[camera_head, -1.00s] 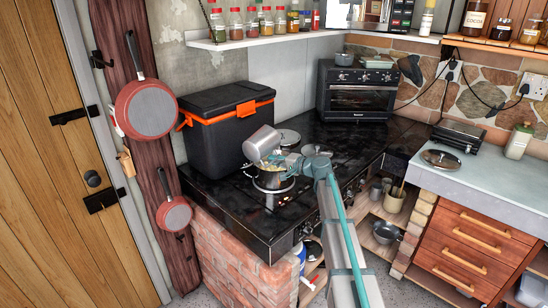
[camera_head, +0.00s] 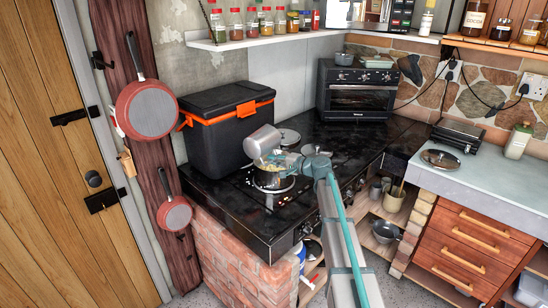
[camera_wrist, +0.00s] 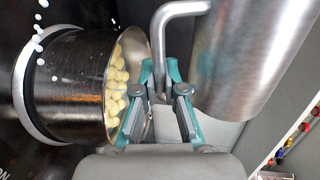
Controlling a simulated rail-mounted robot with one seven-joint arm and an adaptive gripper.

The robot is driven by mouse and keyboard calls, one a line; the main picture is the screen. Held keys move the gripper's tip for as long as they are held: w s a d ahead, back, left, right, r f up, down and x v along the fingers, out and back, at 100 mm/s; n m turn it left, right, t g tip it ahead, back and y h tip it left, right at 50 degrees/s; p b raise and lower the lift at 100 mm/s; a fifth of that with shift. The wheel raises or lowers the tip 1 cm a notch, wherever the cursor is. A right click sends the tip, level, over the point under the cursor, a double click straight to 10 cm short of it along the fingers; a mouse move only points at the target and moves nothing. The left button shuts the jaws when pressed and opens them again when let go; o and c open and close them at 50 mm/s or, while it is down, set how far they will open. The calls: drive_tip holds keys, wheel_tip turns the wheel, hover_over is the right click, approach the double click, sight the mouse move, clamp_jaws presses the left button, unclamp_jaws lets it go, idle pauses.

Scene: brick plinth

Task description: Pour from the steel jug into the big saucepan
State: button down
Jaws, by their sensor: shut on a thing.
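The steel jug (camera_head: 262,142) is tilted above the big saucepan (camera_head: 270,179), which stands on the black hob. In the wrist view the jug (camera_wrist: 245,55) is on the right, with its bent handle (camera_wrist: 174,14) running down to my fingers. My gripper (camera_head: 292,163), also in the wrist view (camera_wrist: 165,92), is shut on this handle. The saucepan in the wrist view (camera_wrist: 65,85) is on the left, with pale yellow round pieces (camera_wrist: 117,80) inside near its rim. The jug's inside is hidden. Small white blobs (camera_wrist: 38,40) show beside the pan; I cannot tell whether they are falling or lying.
A black cool box (camera_head: 228,128) with orange trim stands behind and left of the pan. A lid (camera_head: 288,137) lies on the hob behind it. A toaster oven (camera_head: 356,92) stands at the back. The hob's right part is clear.

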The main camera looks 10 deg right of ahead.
drive_tip(key=shift+s+r+m+p, duration=0.1)
drive_tip(key=shift+r+m+p, duration=0.15)
drive_tip(key=shift+m+p, duration=0.3)
idle(0.4)
drive_tip(key=shift+s+a+f+m+y, duration=0.1)
drive_tip(key=shift+f+m+y, duration=0.25)
drive_tip(key=shift+m, duration=0.4)
idle(0.6)
drive_tip(key=shift+r+m+p, duration=0.25)
drive_tip(key=shift+m+p, duration=0.45)
drive_tip(key=shift+p, duration=0.15)
idle(0.5)
drive_tip(key=shift+a+f+m+y+p, duration=0.1)
drive_tip(key=shift+f+m+y+p, duration=0.3)
drive_tip(key=shift+m, duration=0.5)
idle(0.5)
drive_tip(key=shift+r+m+y+p, duration=0.15)
drive_tip(key=shift+r+m+p, duration=0.25)
drive_tip(key=shift+m+p, duration=0.4)
drive_tip(key=shift+r+m+y+p, duration=0.1)
drive_tip(key=shift+r+m+p, duration=0.25)
drive_tip(key=shift+m+p, duration=0.45)
idle(1.3)
